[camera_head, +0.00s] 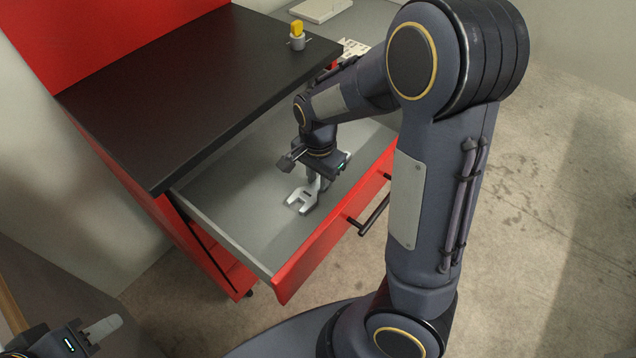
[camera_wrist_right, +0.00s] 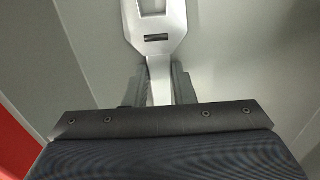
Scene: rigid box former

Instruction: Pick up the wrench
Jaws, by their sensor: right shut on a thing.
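The silver wrench (camera_head: 299,204) is in the open drawer (camera_head: 235,203) of the red cabinet, its forked end toward the front left. My right gripper (camera_head: 316,181) reaches down into the drawer and is shut on the wrench. In the right wrist view, the wrench's handle (camera_wrist_right: 159,70) runs between the two fingers (camera_wrist_right: 159,87), and its wider slotted part lies beyond them. Whether the wrench touches the drawer floor I cannot tell. My left gripper (camera_head: 100,332) shows only partly at the bottom left, away from the cabinet; its opening is unclear.
The black cabinet top (camera_head: 190,90) overhangs the drawer's back left side. A yellow-topped object (camera_head: 297,35) stands near its far corner. The red drawer front (camera_head: 335,222) with a black handle (camera_head: 372,214) bounds the drawer. Concrete floor lies open at right.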

